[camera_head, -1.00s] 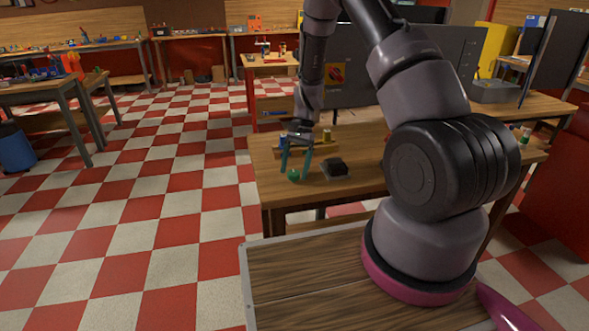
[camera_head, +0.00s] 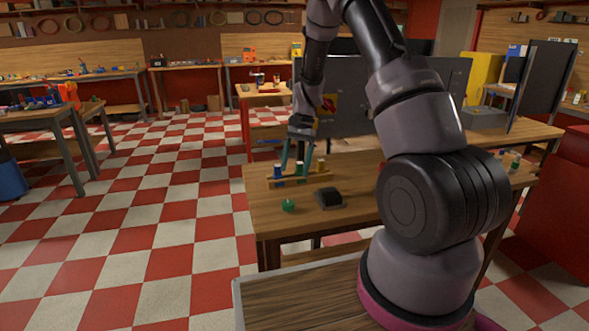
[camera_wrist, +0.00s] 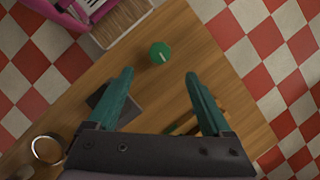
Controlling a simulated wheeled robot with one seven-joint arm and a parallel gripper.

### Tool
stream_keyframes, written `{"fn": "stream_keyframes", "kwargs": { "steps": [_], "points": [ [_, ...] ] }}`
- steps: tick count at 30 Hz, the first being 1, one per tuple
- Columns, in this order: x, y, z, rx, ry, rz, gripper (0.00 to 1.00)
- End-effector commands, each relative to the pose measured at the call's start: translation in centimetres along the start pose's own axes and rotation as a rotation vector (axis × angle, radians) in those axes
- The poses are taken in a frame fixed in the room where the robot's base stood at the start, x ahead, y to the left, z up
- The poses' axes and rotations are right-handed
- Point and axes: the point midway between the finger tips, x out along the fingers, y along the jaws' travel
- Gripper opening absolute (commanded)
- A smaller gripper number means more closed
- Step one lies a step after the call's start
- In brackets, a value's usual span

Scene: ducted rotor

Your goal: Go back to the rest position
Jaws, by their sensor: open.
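My gripper (camera_head: 297,158) is above the wooden table (camera_head: 350,205), with its teal fingers apart and nothing between them. It also shows in the wrist view (camera_wrist: 160,88), pointing down at the table. A small green round object with a light mark (camera_head: 288,205) lies on the table near its front left corner. It appears in the wrist view (camera_wrist: 160,52) beyond the fingertips, apart from them. In the head view the gripper is above and behind it.
A black block on a grey base (camera_head: 329,198) sits right of the green object. A wooden rack with blue, white and yellow pieces (camera_head: 297,176) stands behind. A dark panel (camera_head: 350,95) rises at the back. Checkered floor is free on the left.

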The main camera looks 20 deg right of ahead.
Motion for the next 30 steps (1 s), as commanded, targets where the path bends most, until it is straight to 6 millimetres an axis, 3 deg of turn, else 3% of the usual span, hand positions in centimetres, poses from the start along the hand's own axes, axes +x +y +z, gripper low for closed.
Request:
{"fn": "stream_keyframes", "kwargs": {
  "steps": [5,8,14,21,30],
  "points": [
    [-1.6,0.1,0.8,-0.015,0.019,-0.018,0.84],
    [-4.7,0.4,2.3,-0.046,0.057,-0.053,0.84],
    [-12.6,2.6,7.4,-0.141,0.179,-0.147,0.84],
    [-19.4,6.9,14.1,-0.255,0.343,-0.244,0.84],
    [-23.7,13.5,22.1,-0.386,0.569,-0.342,0.84]
  ]
}}
